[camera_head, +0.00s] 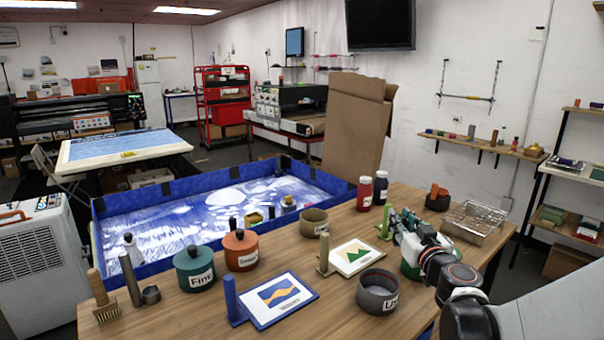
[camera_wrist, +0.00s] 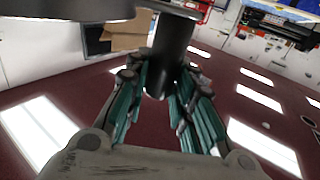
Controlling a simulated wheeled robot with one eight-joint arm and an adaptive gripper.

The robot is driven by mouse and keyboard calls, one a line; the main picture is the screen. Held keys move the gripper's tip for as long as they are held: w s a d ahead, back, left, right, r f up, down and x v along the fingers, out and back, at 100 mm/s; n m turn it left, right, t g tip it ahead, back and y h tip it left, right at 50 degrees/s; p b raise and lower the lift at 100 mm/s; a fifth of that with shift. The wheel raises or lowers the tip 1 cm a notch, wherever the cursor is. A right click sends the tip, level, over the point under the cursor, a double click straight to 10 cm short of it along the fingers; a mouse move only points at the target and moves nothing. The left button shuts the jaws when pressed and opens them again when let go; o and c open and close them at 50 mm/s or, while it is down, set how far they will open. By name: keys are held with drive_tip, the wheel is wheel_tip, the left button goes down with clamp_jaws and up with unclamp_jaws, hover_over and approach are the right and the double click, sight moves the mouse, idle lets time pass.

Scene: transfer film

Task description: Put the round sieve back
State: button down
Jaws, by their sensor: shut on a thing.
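My gripper (camera_head: 394,222) reaches in from the right over the table's far right part. In the wrist view its teal-padded fingers (camera_wrist: 160,80) are shut on a dark round post (camera_wrist: 168,48), which I take for the round sieve's handle. A grey round-edged part (camera_wrist: 62,9) joins the top of that picture, mostly cut off. The sieve is not clearly made out in the head view, where my gripper and arm cover that spot. An open olive ring-shaped vessel (camera_head: 313,222) and an open grey pot labelled Used (camera_head: 378,293) stand on the table (camera_head: 300,262).
A wire rack (camera_head: 474,222) lies right of my gripper. A blue-walled tray (camera_head: 180,222) adjoins at the left.

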drive_tip(key=shift+a+f, duration=0.45)
drive_tip(key=shift+f, duration=0.1)
drive_tip(key=w+a+f+m+h, duration=0.1)
drive_tip(key=w+a+f+h, duration=0.1)
drive_tip(key=a+f, duration=0.2)
wheel_tip(320, 180, down, 2)
drive_tip(key=shift+w+f, duration=0.2)
drive_tip(key=shift+w, duration=0.2)
